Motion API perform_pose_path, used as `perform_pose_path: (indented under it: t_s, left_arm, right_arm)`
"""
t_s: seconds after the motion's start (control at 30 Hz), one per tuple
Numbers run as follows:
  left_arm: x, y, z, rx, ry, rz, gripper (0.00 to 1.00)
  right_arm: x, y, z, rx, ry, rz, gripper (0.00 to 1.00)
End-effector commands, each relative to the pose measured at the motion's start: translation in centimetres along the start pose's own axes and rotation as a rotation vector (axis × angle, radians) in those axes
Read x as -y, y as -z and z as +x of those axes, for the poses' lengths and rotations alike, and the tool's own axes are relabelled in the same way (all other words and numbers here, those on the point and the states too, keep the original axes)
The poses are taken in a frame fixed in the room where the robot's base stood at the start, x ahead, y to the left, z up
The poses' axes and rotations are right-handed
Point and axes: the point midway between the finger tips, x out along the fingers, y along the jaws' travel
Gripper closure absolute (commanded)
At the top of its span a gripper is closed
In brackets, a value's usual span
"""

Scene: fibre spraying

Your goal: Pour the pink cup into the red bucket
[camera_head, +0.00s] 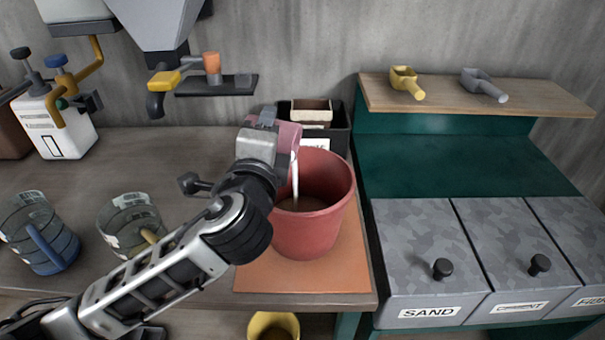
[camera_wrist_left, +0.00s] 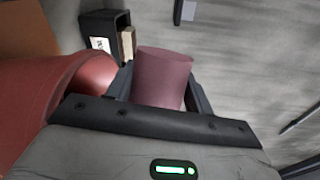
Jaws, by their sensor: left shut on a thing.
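The pink cup (camera_head: 287,135) is held by my left gripper (camera_head: 272,126) above the left rear rim of the red bucket. It is tilted toward the bucket, and a thin pale stream runs from it down into the bucket. In the left wrist view the pink cup (camera_wrist_left: 163,78) sits between the two dark fingers of my left gripper (camera_wrist_left: 160,88). The red bucket (camera_head: 312,228) stands upright on an orange mat, with brownish contents low inside. Its side also shows in the left wrist view (camera_wrist_left: 40,105). My right gripper is not in view.
A black box (camera_head: 340,140) with a tan block stands behind the bucket. Two clear jugs (camera_head: 128,222) with handles stand at the left. Grey lidded bins (camera_head: 425,250) are at the right, below a shelf with two scoops. A yellow bucket (camera_head: 262,325) is below the table edge.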

Motion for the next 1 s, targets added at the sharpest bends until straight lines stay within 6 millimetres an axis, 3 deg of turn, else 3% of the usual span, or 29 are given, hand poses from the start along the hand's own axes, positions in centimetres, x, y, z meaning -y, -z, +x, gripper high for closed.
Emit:
perform_pose_path:
  t_s: [1.0]
  left_arm:
    - [0.56, 0.4, -0.13, 0.009, 0.024, 0.11, 0.71]
  right_arm:
    - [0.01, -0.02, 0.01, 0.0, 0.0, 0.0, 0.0]
